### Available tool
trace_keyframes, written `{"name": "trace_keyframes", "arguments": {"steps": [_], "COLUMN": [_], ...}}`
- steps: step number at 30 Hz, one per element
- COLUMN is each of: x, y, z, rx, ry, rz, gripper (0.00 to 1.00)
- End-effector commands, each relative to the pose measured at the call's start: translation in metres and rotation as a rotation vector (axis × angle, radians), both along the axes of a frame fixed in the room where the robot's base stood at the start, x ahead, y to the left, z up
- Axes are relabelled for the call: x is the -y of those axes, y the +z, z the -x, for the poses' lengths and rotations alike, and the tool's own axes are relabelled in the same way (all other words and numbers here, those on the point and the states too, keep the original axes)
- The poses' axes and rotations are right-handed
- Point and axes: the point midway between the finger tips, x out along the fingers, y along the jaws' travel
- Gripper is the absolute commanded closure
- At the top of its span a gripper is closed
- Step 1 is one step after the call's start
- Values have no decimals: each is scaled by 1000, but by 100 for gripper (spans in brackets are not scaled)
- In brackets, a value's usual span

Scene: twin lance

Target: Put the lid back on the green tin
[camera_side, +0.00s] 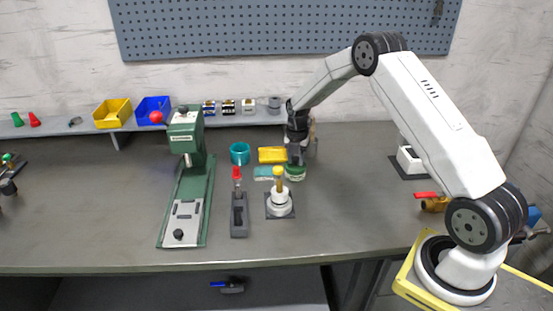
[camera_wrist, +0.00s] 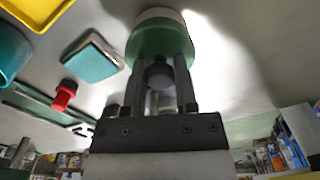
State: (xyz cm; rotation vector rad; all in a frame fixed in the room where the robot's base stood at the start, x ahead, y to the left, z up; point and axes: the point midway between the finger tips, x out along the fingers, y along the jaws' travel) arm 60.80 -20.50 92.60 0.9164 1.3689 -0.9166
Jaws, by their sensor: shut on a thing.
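The green tin (camera_side: 294,173) stands on the bench, directly under my gripper (camera_side: 295,158). In the wrist view a green round body with a pale band (camera_wrist: 160,38) lies just beyond the fingertips. My gripper (camera_wrist: 161,72) is shut on the lid, with its grey round knob (camera_wrist: 159,77) between the fingers. The lid is at the tin's top; from these views I cannot tell whether it is seated or a little above. The fingers hide part of the join.
A green press (camera_side: 185,190) and a red-handled clamp (camera_side: 238,205) stand further left. Bench right of the tin is clear.

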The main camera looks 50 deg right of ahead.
Motion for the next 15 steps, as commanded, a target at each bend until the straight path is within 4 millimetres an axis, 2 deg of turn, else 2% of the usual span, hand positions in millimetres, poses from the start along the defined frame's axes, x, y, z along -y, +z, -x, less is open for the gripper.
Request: {"name": "trace_keyframes", "arguments": {"steps": [7,8,9,11,12,15], "x": [0,0,0,0,0,0], "y": [0,0,0,0,0,0], "z": [0,0,0,0,0,0], "rx": [0,0,0,0,0,0], "ry": [0,0,0,0,0,0], "rz": [0,0,0,0,0,0], "gripper": [100,58,45,26,23,23]}}
